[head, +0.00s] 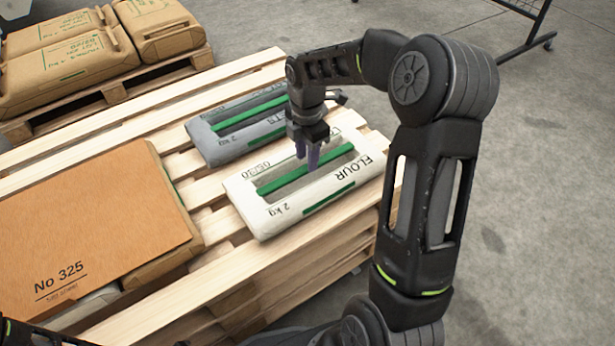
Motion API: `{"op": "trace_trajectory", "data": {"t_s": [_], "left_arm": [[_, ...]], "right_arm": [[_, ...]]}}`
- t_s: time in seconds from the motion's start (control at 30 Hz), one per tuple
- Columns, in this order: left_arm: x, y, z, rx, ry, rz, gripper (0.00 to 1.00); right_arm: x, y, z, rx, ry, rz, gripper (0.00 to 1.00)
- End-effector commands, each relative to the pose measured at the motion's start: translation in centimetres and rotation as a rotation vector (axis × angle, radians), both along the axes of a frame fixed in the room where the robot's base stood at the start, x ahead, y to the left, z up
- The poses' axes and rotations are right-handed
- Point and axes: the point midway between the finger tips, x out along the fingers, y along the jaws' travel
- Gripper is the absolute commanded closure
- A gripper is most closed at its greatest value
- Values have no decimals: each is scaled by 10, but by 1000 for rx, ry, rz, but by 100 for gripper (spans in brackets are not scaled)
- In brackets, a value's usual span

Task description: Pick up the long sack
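A white flour sack (262,222) with a green stripe and "FLOUR 2 kg" print lies flat on the slatted pallet. A grey sack (207,148) with a green stripe lies behind it, partly hidden by my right arm. I cannot tell from shape alone which one is the long sack. My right gripper (307,160) points down over the far part of the flour sack, its two fingertips close together. Whether they touch the sack or hold anything is unclear. My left gripper is out of view; only dark arm parts show at the bottom left.
An orange-brown sheet marked "No 325" (90,235) covers sacks on the left of the pallet (265,318). Several brown sacks (65,65) lie on another pallet at the upper left. Open concrete floor lies right, with a wheeled stand (535,35) at the back.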

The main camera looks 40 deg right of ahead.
Motion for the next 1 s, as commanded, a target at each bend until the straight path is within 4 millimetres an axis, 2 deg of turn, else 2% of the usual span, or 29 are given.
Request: {"op": "trace_trajectory", "data": {"t_s": [0.27,0.67,1.0], "left_arm": [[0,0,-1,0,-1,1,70],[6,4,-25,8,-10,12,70],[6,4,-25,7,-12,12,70]], "right_arm": [[0,0,-1,0,0,0,65],[2,-3,-50,0,0,0,65],[2,-3,-52,0,-1,0,65]]}}
